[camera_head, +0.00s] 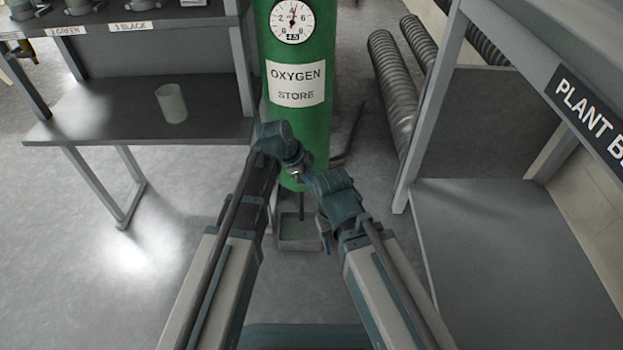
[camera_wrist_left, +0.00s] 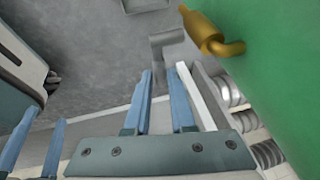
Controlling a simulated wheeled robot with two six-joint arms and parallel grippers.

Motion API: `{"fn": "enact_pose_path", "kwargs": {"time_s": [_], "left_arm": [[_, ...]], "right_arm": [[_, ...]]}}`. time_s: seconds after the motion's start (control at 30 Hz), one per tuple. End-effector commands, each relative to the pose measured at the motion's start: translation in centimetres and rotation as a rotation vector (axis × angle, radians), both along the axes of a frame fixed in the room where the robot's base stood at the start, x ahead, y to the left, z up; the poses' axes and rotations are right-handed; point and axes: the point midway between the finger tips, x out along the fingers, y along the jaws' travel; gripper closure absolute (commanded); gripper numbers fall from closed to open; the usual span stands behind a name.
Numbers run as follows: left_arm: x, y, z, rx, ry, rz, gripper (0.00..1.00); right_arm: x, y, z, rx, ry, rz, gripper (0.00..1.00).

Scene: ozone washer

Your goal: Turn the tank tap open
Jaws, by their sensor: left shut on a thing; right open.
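The green tank (camera_head: 315,130), labelled OXYGEN STORE, stands upright in the middle of the head view. Its brass tap (camera_wrist_left: 207,34) sticks out from the green wall in the left wrist view. A grey lever (camera_wrist_left: 166,44) lies beside the tap's brass end and reaches between the tips of my left gripper (camera_wrist_left: 165,75), which is shut on it. In the head view my left gripper (camera_head: 300,174) is at the tank's lower front and largely hides the tap. My right gripper (camera_head: 325,238) is open, pointing down lower and to the right, apart from the tank.
A grey tray (camera_head: 299,243) sits on the floor below the tank. A shelf unit (camera_head: 110,105) with a pale cup (camera_head: 171,103) stands at the left. A grey bench (camera_head: 510,235) stands at the right, with ribbed hoses (camera_head: 392,85) behind. My two arms are close together.

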Motion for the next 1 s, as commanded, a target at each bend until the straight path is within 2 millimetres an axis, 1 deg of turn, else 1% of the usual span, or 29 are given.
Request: {"fn": "enact_pose_path", "kwargs": {"time_s": [0.13,0.23,0.4,0.53,0.7,0.97,1.0], "left_arm": [[0.0,-0.4,-0.2,0.074,0.002,-0.005,1.0],[0.0,-0.6,-0.7,0.176,0.002,-0.005,1.0],[0.1,-0.8,-1.7,0.348,0.002,-0.006,1.0],[0.0,-0.8,-2.2,0.443,0.001,-0.004,1.0],[0.0,-0.7,-2.2,0.494,0.0,0.001,1.0],[0.0,-0.6,-2.2,0.496,0.001,0.001,1.0],[0.0,-0.6,-2.2,0.496,0.001,0.001,0.76]], "right_arm": [[0.0,0.0,0.4,0.0,0.0,0.0,0.5],[0.0,0.0,0.5,0.0,0.0,0.0,0.5],[0.0,0.0,0.0,0.0,0.0,0.0,0.5],[0.0,0.0,-0.5,0.0,0.0,0.0,0.5],[0.0,0.0,-0.6,0.0,0.0,0.0,0.5],[0.0,0.0,-0.6,0.0,0.0,0.0,0.5],[0.0,0.0,-0.6,0.0,0.0,0.0,0.5]]}}
